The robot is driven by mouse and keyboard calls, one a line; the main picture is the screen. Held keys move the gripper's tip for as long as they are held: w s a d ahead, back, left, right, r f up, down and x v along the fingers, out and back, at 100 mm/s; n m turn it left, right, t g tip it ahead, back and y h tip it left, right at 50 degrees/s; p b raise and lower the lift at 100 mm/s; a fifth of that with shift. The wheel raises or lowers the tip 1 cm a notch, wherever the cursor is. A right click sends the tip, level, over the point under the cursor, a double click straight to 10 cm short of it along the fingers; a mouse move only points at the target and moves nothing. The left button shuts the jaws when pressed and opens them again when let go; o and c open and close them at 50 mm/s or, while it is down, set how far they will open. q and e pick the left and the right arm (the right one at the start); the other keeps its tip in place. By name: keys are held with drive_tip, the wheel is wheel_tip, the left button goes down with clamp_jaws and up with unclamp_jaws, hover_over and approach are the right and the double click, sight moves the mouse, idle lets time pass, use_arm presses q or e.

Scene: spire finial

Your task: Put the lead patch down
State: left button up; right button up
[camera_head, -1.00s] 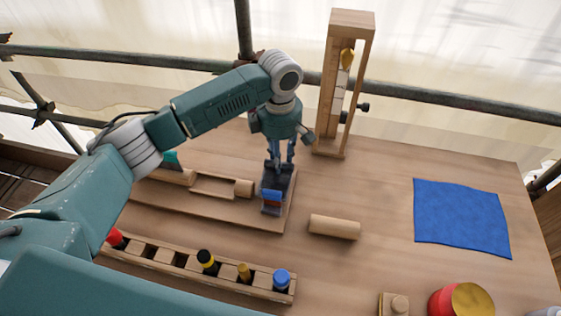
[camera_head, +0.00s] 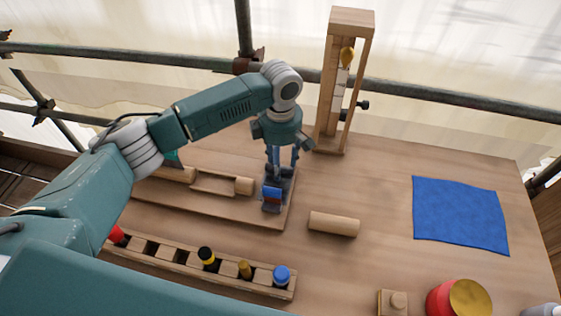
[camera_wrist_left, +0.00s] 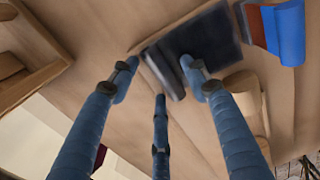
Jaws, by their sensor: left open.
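The lead patch, a dark grey square (camera_wrist_left: 205,42), lies on the wooden board just beyond my left fingertips in the left wrist view. In the head view only part of it shows (camera_head: 289,183), beside a small blue and red piece (camera_head: 272,194); the fingers hide the rest. My left gripper (camera_head: 281,168) points down over the patch. Its fingers (camera_wrist_left: 160,82) are spread apart in the wrist view, with nothing held between them. Whether a fingertip still touches the patch's edge I cannot tell. My right gripper is not in view.
A wooden roller (camera_head: 334,223) lies right of the board. A tall wooden frame (camera_head: 354,20) stands behind. A slotted rack (camera_head: 180,262) with coloured pegs is in front. A blue cloth (camera_head: 460,215) lies at right, with a red tin (camera_head: 440,300) below. The table between roller and cloth is clear.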

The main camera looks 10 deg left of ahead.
use_arm(q)
wheel_tip(320, 180, up, 12)
drive_tip(key=b, duration=0.1)
